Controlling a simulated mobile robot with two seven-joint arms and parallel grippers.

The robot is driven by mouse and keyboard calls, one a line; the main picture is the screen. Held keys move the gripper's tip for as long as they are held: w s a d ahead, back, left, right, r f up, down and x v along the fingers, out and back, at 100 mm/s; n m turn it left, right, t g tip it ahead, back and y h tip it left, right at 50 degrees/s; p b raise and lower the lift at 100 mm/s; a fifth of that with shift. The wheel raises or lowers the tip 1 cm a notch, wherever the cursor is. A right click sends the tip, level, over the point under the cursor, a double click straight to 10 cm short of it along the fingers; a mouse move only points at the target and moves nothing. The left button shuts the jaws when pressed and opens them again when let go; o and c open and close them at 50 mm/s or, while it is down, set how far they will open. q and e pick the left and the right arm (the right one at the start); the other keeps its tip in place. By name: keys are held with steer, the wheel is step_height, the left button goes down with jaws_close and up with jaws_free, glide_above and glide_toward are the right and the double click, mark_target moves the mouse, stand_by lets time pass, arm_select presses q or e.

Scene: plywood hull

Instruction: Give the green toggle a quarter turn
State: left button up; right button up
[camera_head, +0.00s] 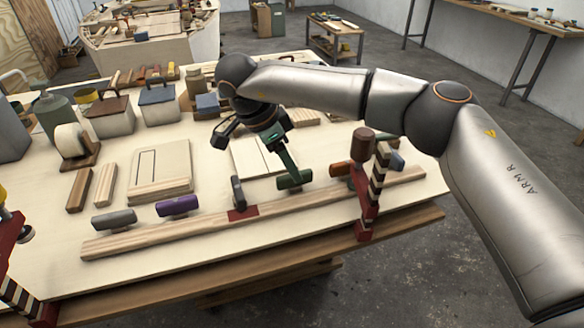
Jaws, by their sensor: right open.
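The green toggle (294,180) is a short rounded bar at the long wooden rail (150,234) near the bench's front edge. It lies roughly along the rail, between a dark grey toggle (237,190) and an orange-brown one (340,168). My right gripper (258,130) is open, above and behind the green toggle. A green strip runs from the gripper down towards the toggle. I cannot tell which of the two it belongs to, or whether they touch. My left gripper is not in view.
Purple (178,205) and grey (114,219) toggles sit further left along the rail. A red clamp (366,205) with a brown handle stands close on the right. Wooden boards (160,170) lie behind. Lidded boxes (158,104) stand at the back left.

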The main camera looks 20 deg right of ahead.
steer(key=v, duration=1)
steer(key=shift+r+p, duration=0.35)
steer(key=shift+a, duration=0.1)
